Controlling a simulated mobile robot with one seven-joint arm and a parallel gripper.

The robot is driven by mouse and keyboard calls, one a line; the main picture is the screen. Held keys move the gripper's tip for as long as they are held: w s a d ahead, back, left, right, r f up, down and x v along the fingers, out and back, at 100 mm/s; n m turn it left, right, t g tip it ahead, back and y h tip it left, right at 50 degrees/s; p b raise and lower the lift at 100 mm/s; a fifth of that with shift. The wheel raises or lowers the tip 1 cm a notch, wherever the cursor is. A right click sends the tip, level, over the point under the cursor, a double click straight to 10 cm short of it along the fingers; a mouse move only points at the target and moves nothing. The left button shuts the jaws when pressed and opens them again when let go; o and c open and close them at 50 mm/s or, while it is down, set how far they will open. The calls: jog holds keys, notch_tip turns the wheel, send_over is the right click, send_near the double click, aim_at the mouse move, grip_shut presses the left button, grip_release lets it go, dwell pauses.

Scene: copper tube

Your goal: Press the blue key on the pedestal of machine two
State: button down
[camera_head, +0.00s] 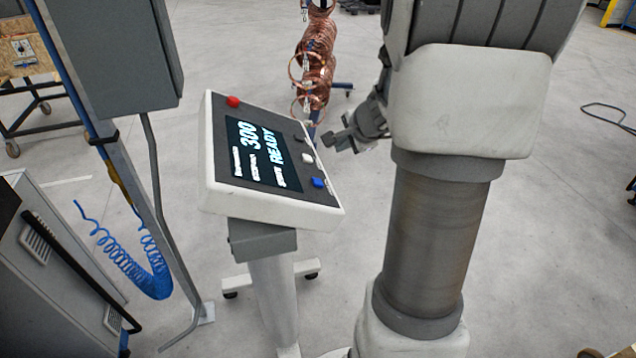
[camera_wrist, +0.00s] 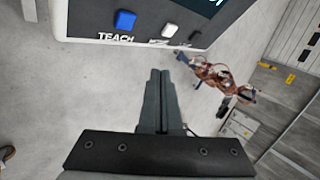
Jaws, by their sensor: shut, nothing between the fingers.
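The pedestal (camera_head: 268,285) carries a tilted white control panel (camera_head: 270,204) with a dark screen reading "300" and "READY". The blue key (camera_head: 318,183) is at the panel's lower right corner. It also shows in the wrist view (camera_wrist: 124,20), above the label "TEACH", with a white key (camera_wrist: 169,30) to its right. My gripper (camera_head: 336,140) is to the right of the panel in the head view, apart from it. In the wrist view my gripper (camera_wrist: 160,74) is shut and empty, its tips below the panel's edge and right of the blue key.
A red button (camera_head: 233,101) is at the panel's upper left corner. A rack of copper coils (camera_head: 318,60) stands behind. A grey cabinet (camera_head: 115,50) on a post and a blue coiled hose (camera_head: 150,275) are at the left. Open floor surrounds the pedestal's wheeled base.

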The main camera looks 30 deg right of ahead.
jog(key=b, duration=0.4)
send_over(322, 184)
jog(key=d, duration=0.2)
jog(key=f, duration=0.5)
jog(key=shift+s+a+f, duration=0.25)
jog(key=shift+f, duration=0.05)
jog(key=shift+w+a+f+b, duration=0.1)
jog(key=shift+a+f+b, duration=0.35)
jog(key=shift+b, duration=0.3)
jog(key=shift+a+f+b, duration=0.15)
jog(key=shift+f+b, duration=0.2)
jog(key=shift+b, duration=0.15)
jog(key=shift+w+a+f+b, duration=0.1)
jog(key=shift+a+f+b, duration=0.1)
jog(key=shift+f+b, duration=0.25)
dwell(0.8)
jog(key=shift+r, duration=0.15)
jog(key=shift+d+r+p, duration=0.4)
jog(key=shift+r+p, duration=0.2)
jog(key=shift+r, duration=0.1)
